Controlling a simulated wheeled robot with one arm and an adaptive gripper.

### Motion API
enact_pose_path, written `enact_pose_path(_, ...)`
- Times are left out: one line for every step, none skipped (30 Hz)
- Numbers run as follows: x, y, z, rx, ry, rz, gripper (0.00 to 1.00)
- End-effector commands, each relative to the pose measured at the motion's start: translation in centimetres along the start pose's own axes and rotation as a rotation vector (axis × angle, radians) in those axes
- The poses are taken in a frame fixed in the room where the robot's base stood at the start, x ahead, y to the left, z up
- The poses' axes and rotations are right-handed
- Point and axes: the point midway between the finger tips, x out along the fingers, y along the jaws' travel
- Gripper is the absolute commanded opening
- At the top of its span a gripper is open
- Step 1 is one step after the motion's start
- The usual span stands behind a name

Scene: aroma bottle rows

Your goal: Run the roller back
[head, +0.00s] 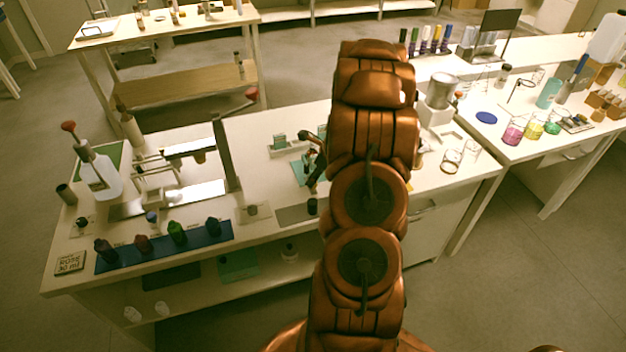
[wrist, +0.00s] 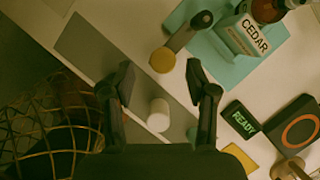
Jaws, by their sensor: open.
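In the wrist view, a short white cylinder (wrist: 159,113), possibly the roller, is at a long grey strip (wrist: 88,48). It lies between and a little below the tips of my gripper (wrist: 164,82). The two dark fingers are apart, with nothing held between them. I cannot tell the height gap from the fingers to the cylinder. In the head view, the grey strip (head: 291,214) lies near the bench's front edge, with a small dark cylinder (head: 312,206) at its right end. My copper-coloured arm hides much of the bench there.
In the wrist view, a CEDAR bottle (wrist: 250,37) is on a teal mat (wrist: 217,64), near a dark handle with a yellow disc (wrist: 163,60). Dark bottles stand on a blue mat (head: 205,240).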

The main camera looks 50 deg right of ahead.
Motion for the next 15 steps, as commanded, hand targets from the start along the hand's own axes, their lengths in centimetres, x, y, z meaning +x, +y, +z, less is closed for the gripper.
enact_pose_path(-1.1, -0.2, 0.0, 0.001, -0.001, -0.006, 0.57)
enact_pose_path(-1.6, -0.2, 0.0, 0.002, -0.002, -0.006, 0.57)
enact_pose_path(-2.2, -0.2, 0.0, 0.002, -0.001, -0.004, 0.57)
enact_pose_path(-2.7, -0.1, 0.0, 0.001, -0.001, -0.003, 0.57)
enact_pose_path(-3.2, -0.1, 0.0, 0.001, -0.001, -0.002, 0.57)
enact_pose_path(-4.0, -0.1, 0.0, 0.001, -0.001, -0.003, 0.57)
enact_pose_path(-4.5, -0.2, 0.0, 0.001, -0.001, -0.004, 0.57)
enact_pose_path(-5.0, -0.2, 0.0, 0.001, -0.001, -0.005, 0.57)
enact_pose_path(-5.6, -0.2, 0.0, 0.0, 0.0, -0.005, 0.57)
enact_pose_path(-6.0, -0.1, 0.0, 0.001, 0.0, -0.004, 0.57)
enact_pose_path(-6.4, -0.1, 0.0, 0.001, 0.0, -0.003, 0.57)
enact_pose_path(-6.9, -0.1, 0.0, 0.001, -0.001, -0.001, 0.57)
enact_pose_path(-7.2, -0.1, 0.0, 0.002, -0.001, 0.0, 0.57)
enact_pose_path(-7.5, -0.1, 0.0, 0.002, -0.001, 0.0, 0.57)
enact_pose_path(-7.9, 0.0, 0.0, 0.002, -0.001, 0.0, 0.57)
